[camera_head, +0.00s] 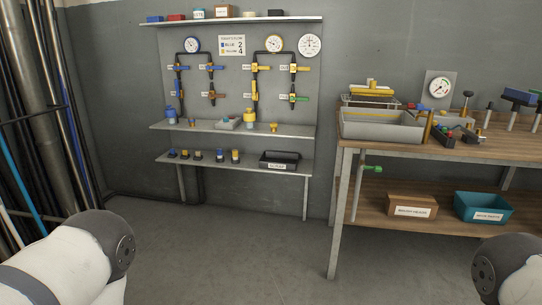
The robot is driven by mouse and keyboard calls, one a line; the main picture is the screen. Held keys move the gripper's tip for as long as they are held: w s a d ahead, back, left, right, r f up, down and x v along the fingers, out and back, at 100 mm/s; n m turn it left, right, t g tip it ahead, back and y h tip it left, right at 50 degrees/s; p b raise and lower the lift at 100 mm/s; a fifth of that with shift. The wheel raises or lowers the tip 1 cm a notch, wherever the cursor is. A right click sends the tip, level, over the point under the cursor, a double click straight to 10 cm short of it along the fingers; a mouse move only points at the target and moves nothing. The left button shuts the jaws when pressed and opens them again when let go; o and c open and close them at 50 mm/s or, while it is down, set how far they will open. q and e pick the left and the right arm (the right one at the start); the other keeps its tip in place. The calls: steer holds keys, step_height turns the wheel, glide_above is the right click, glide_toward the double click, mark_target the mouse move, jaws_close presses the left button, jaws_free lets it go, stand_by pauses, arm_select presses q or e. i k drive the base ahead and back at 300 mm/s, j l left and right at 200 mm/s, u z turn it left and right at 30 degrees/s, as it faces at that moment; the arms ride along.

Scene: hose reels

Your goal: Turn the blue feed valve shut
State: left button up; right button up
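Pipework hangs on the grey back wall in the head view, with a left run (179,80) and a right run (257,84). A sign (232,45) between the runs reads BLUE 2 and YELLOW 4. A blue fitting (171,113) stands below the left leg. Only parts of my arms show at the bottom corners; both grippers are out of view.
A shelf (300,131) juts out under the pipes, with a lower shelf (300,170) holding small fittings and a black tray (279,160). A wooden workbench (400,152) stands at right. Tall pipes line the left. The floor (240,240) ahead is clear.

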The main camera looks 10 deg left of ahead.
mark_target(176, 81)
steer(key=i+u, duration=0.25)
steer(key=i, duration=0.25)
steer(key=i+l+u, duration=0.2)
steer(key=i, duration=0.3)
steer(key=i+l+u, duration=0.25)
steer(key=i, duration=0.25)
steer(key=i+l+u, duration=0.25)
steer(key=i+l, duration=0.1)
steer(key=i, duration=0.1)
